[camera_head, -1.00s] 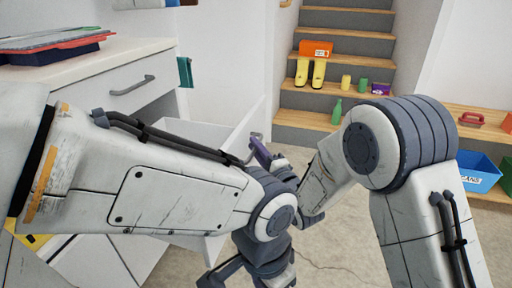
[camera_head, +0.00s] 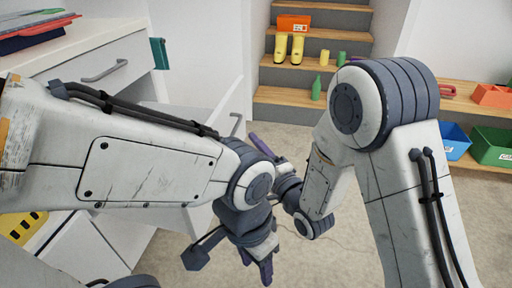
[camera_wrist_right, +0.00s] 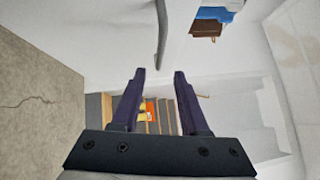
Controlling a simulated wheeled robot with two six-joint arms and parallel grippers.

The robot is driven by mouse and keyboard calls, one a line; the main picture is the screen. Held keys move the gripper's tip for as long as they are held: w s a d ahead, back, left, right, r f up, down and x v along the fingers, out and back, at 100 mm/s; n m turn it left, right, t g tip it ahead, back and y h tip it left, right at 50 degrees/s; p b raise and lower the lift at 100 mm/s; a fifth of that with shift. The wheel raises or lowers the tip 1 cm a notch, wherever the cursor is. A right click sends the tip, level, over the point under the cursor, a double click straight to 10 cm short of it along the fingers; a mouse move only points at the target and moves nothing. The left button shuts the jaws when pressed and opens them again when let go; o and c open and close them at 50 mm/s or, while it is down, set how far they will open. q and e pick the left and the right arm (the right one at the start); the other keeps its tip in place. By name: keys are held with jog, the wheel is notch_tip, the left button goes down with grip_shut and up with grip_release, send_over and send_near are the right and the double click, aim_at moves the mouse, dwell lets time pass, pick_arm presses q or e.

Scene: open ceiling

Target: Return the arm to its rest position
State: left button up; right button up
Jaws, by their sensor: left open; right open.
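My right gripper (camera_wrist_right: 160,76) is open, with nothing between its two dark purple fingers in the right wrist view. In the head view it (camera_head: 263,146) shows beside the pulled-out white drawer, just right of and below the drawer's grey handle (camera_head: 237,124), with a small gap. My right arm (camera_head: 385,140) comes down from the right, bent at a large joint. My left gripper (camera_head: 256,265) is lower, pointing down over the floor. Its fingers are apart and hold nothing visible. My left arm (camera_head: 140,165) crosses in front of the cabinet and hides part of the drawer.
The white cabinet (camera_head: 110,48) stands at left with red and dark trays (camera_head: 35,32) on top. Wooden stairs (camera_head: 325,98) behind carry yellow boots (camera_head: 289,47), an orange box (camera_head: 293,22) and a green bottle (camera_head: 316,88). Blue (camera_head: 455,140) and green bins (camera_head: 492,145) stand right. Concrete floor is open ahead.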

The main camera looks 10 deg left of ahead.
jog(key=shift+s+d+f, duration=0.1)
jog(key=shift+s+d, duration=0.35)
jog(key=shift+s, duration=0.05)
jog(key=s+d+n+g+h+p, duration=0.1)
jog(key=s+d+n+g+h, duration=0.4)
jog(key=s, duration=0.4)
jog(key=s+d+n+g+h+p, duration=0.1)
jog(key=s+d+n+g+h, duration=0.25)
jog(key=s+n, duration=0.4)
jog(key=s+d+n+g+h, duration=0.4)
jog(key=s+d+n+g, duration=0.15)
jog(key=s, duration=0.35)
notch_tip(320, 180, up, 38)
jog(key=s+p, duration=0.1)
jog(key=p, duration=3.7)
jog(key=shift+f, duration=0.25)
